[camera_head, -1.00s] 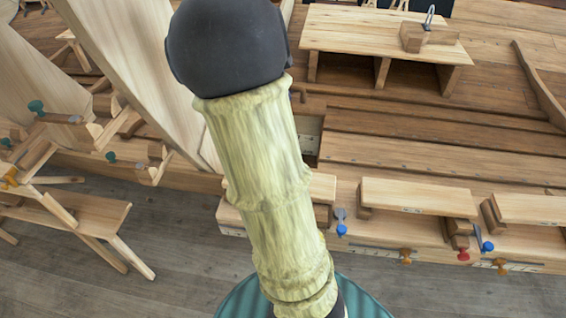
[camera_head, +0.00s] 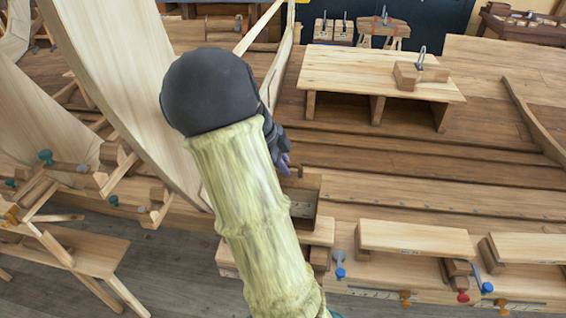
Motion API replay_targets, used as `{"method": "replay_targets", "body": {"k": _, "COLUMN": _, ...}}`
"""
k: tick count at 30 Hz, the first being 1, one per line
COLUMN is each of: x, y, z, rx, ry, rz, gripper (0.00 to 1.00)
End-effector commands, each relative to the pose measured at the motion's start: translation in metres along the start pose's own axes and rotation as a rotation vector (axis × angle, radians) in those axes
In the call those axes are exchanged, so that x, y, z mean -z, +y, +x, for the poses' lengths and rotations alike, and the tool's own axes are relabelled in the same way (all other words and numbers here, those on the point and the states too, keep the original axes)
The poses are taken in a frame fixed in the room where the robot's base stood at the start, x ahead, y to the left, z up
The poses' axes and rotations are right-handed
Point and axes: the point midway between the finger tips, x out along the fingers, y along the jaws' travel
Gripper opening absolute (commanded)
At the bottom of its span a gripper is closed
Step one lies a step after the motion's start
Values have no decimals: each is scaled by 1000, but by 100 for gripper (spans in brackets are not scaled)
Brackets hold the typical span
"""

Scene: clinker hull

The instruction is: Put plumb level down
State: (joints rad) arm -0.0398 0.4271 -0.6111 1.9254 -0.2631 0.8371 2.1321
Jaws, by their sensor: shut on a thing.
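My gripper (camera_head: 281,150) shows only as a small dark part with a purplish tip, at the right of my black rounded arm joint. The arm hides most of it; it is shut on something. Pale thin wooden strips (camera_head: 284,55) rise above it in a narrow V, past the top edge, with a yellow bit at the top. They look like the frame of the plumb level. The grip point itself is hidden.
A low wooden bench (camera_head: 345,70) stands on the deck at the back, with a small wooden block and metal loop (camera_head: 420,73) on its right. Hull planks and clamps stand at left. Short raised boards (camera_head: 415,238) line the front right, with coloured clamp knobs below.

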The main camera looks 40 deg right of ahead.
Motion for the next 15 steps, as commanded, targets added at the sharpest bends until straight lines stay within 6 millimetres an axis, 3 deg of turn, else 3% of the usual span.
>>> {"method": "replay_targets", "body": {"k": 11, "x": -5, "y": 2, "z": 3, "rx": 4, "ry": -2, "rz": -6, "gripper": 0}}
{"method": "replay_targets", "body": {"k": 12, "x": -5, "y": 2, "z": 3, "rx": 3, "ry": -2, "rz": -6, "gripper": 16}}
{"method": "replay_targets", "body": {"k": 15, "x": -4, "y": 2, "z": 3, "rx": 3, "ry": -2, "rz": -5, "gripper": 34}}
